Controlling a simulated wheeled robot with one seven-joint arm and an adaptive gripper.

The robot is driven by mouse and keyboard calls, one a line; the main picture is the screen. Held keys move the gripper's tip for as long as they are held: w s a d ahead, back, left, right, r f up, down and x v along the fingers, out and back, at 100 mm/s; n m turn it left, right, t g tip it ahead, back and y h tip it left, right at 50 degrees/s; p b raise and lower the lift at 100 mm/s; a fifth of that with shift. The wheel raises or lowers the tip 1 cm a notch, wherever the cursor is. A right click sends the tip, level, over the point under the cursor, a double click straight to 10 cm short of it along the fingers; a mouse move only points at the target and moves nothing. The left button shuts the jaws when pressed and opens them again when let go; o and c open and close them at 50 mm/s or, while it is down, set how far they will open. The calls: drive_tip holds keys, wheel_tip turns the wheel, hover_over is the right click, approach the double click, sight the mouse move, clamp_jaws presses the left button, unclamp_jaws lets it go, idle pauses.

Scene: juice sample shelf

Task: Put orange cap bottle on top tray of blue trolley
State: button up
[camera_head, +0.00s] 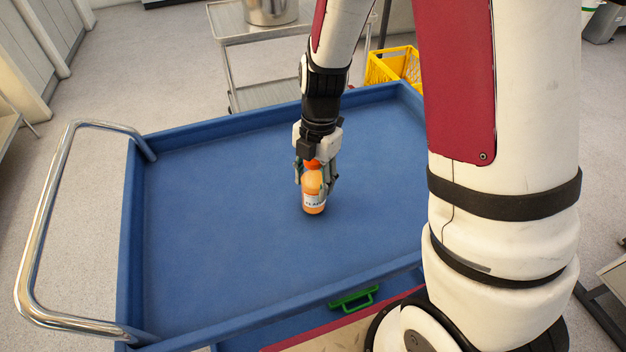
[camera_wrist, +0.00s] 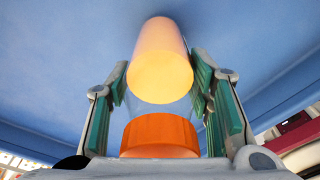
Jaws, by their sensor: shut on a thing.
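The orange cap bottle (camera_head: 314,200) is upright, with orange contents and a white label, over the top tray (camera_head: 210,230) of the blue trolley. My gripper (camera_head: 315,183) comes down from above and is shut on the bottle near its cap. The wrist view shows the bottle (camera_wrist: 160,65) between the two green-padded fingers of my gripper (camera_wrist: 160,95), cap toward the palm. The bottle's base is at or very close to the tray surface; I cannot tell if it touches. Fingers hide part of its upper half.
The blue tray is otherwise bare, with raised rims and a chrome handle (camera_head: 40,230) at the left. Behind stand a metal cart (camera_head: 235,25) with a steel pot (camera_head: 270,10) and a yellow crate (camera_head: 392,66). A green handle (camera_head: 353,298) shows below the front rim.

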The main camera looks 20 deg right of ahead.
drive_tip(key=shift+f, duration=0.3)
drive_tip(key=o, duration=1.4)
drive_tip(key=shift+f, duration=0.15)
drive_tip(key=shift+c, duration=0.2)
drive_tip(key=r, duration=0.8)
drive_tip(key=d+r, duration=0.1)
drive_tip(key=r, duration=0.3)
drive_tip(key=shift+w+d, duration=0.1)
drive_tip(key=shift+w, duration=0.3)
drive_tip(key=s+d+r+m+t, duration=0.1)
drive_tip(key=s+r+m+t, duration=0.1)
drive_tip(key=s+r+m, duration=0.4)
drive_tip(key=s+d+r+m+t+h, duration=0.1)
drive_tip(key=s+r+m, duration=0.5)
drive_tip(key=s+m, duration=0.7)
drive_tip(key=shift+s+r+m+t, duration=0.3)
drive_tip(key=shift+m+t, duration=0.6)
drive_tip(key=shift+m, duration=2.2)
